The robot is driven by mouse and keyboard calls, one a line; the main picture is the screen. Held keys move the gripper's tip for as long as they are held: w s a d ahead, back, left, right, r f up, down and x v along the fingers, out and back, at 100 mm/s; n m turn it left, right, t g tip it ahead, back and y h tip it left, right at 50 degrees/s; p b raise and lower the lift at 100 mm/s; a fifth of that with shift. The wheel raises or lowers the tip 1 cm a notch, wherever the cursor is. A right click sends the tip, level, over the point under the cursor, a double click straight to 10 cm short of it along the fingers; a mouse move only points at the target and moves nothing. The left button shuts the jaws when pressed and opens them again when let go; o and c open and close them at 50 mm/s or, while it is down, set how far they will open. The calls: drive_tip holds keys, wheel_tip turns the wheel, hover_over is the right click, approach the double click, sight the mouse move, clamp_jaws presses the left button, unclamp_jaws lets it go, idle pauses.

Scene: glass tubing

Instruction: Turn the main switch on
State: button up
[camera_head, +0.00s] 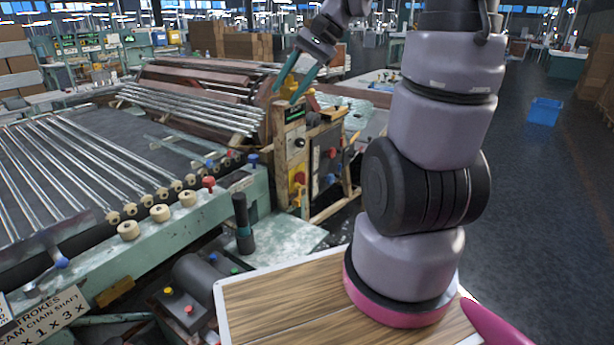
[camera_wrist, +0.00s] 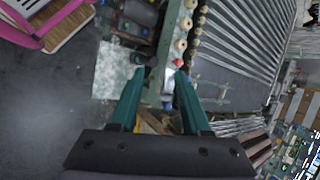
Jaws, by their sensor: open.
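A worn yellowish control cabinet (camera_head: 293,140) stands at the end of the roller machine. Low on its face is a yellow plate with a red part (camera_head: 298,180), which looks like the main switch; its setting is too small to read. My gripper (camera_head: 286,96) has two teal fingers, spread apart and empty. In the head view it appears at the cabinet's top; the exact gap is unclear. In the wrist view my gripper (camera_wrist: 159,72) is open, with yellowish wooden parts (camera_wrist: 158,122) between its fingers. The switch cannot be made out in the wrist view.
The cabinet's side panel carries black, red and blue knobs (camera_head: 331,165). A machine with metal rollers (camera_head: 90,165) fills the left. A dark upright handle (camera_head: 242,222) stands on its near side. Open grey floor (camera_head: 530,190) lies to the right, with a blue bin (camera_head: 545,111).

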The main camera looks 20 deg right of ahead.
drive_tip(key=w+d+f+m+t+y, duration=0.2)
drive_tip(key=w+d+f+m+y, duration=0.2)
drive_tip(key=w+f, duration=0.4)
drive_tip(key=w+d+f+m+t+y, duration=0.1)
drive_tip(key=w+d+f+m+y, duration=0.2)
drive_tip(key=w+f+m, duration=0.35)
drive_tip(key=m+t+h, duration=0.4)
drive_tip(key=m+t, duration=0.6)
drive_tip(key=m, duration=0.1)
approach(305, 174)
drive_tip(key=x, duration=0.9)
drive_tip(key=shift+w, duration=0.25)
drive_tip(key=shift+f+n, duration=0.1)
drive_tip(key=shift+n, duration=0.15)
clamp_jaws()
